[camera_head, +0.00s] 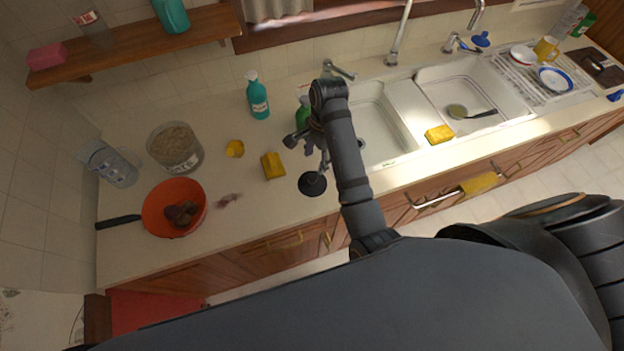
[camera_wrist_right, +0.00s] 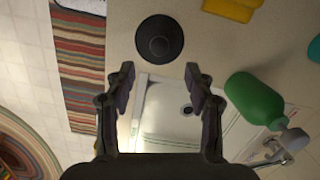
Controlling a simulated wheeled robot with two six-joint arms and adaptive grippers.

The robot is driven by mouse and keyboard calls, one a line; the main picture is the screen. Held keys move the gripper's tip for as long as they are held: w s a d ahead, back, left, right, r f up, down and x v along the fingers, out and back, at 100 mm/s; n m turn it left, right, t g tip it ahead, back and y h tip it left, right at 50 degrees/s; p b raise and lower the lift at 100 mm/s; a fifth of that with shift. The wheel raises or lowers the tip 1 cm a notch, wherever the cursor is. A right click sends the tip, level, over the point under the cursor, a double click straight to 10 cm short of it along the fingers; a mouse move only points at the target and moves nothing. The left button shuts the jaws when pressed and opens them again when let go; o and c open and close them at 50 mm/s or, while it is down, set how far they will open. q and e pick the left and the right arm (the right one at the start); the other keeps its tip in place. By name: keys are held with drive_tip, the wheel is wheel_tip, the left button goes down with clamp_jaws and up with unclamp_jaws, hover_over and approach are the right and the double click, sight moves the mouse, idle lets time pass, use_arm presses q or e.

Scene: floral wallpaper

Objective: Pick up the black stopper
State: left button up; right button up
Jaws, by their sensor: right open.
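The black stopper (camera_head: 312,183) is a round dark disc with a raised middle. It lies on the pale countertop near its front edge, left of the sink. In the right wrist view the stopper (camera_wrist_right: 159,39) sits just beyond the fingertips, roughly centred between them. My right gripper (camera_head: 316,152) hangs over the counter beside the sink, close to the stopper. In the right wrist view the right gripper (camera_wrist_right: 158,75) is open, with nothing between its fingers. The left gripper is not in view.
A green bottle (camera_wrist_right: 254,98) stands right of my right gripper in the wrist view. A yellow sponge (camera_head: 273,165) lies left of the stopper. An orange pan (camera_head: 154,212) and a glass jar (camera_head: 175,150) are further left. The sink basin (camera_head: 375,125) is on the right.

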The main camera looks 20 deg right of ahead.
sight(312, 177)
drive_tip(key=f, duration=0.5)
drive_tip(key=shift+s+a+f, duration=0.1)
drive_tip(key=shift+a+f, duration=0.05)
drive_tip(key=shift+a, duration=0.15)
drive_tip(key=shift+f+p, duration=0.35)
drive_tip(key=shift+p, duration=0.35)
drive_tip(key=f, duration=0.1)
drive_tip(key=f+p, duration=0.1)
drive_tip(key=f, duration=0.2)
drive_tip(key=shift+s+a, duration=0.1)
drive_tip(key=shift+a, duration=0.15)
drive_tip(key=shift+f, duration=0.25)
clamp_jaws()
